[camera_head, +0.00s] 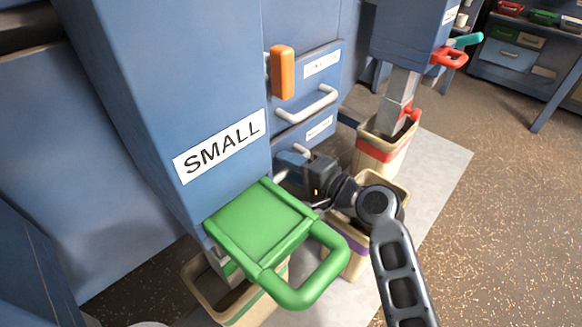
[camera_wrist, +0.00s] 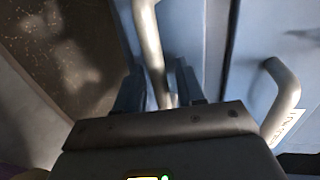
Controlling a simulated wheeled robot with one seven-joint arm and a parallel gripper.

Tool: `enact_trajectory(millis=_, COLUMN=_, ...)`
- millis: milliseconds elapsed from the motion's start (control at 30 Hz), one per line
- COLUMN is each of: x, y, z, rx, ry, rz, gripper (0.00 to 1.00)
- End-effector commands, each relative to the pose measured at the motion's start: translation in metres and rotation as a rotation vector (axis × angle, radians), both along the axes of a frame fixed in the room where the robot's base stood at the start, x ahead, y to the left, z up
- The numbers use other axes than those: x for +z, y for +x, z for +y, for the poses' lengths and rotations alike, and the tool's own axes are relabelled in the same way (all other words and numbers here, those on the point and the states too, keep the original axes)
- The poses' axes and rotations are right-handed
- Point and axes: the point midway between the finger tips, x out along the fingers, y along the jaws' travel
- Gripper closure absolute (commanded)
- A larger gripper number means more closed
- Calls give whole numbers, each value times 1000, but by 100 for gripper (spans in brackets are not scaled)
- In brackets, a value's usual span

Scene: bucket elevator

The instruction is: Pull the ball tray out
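The blue cabinet has a stack of drawer-like fronts with silver bar handles in the head view. The lowest front (camera_head: 293,157), probably the ball tray, is partly hidden by my gripper. My gripper (camera_head: 296,176) is at this low front, under the middle drawer. In the wrist view, my gripper's two blue fingers (camera_wrist: 160,85) stand close on either side of a silver bar handle (camera_wrist: 150,40) and appear shut on it. The fingertip contact is dark and blurred. Another silver handle (camera_wrist: 284,95) sits to the right in the wrist view. The labels are too small to read surely.
A green-handled tray (camera_head: 262,218) juts out below the SMALL sign (camera_head: 219,145), just left of my gripper. An orange handle (camera_head: 282,72) and a middle drawer handle (camera_head: 308,105) are above. Bins (camera_head: 383,150) stand on the floor below. Open floor (camera_head: 500,210) lies to the right.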

Motion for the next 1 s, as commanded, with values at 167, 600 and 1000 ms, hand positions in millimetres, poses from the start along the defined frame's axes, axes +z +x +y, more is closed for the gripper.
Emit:
enact_trajectory(millis=167, x=0, y=0, z=0, rx=0, ry=0, rz=0, gripper=70)
enact_trajectory(millis=600, x=0, y=0, z=-1, rx=0, ry=-1, rz=1, gripper=100)
enact_trajectory(millis=1000, x=0, y=-2, z=-3, rx=-1, ry=-1, rz=0, gripper=100)
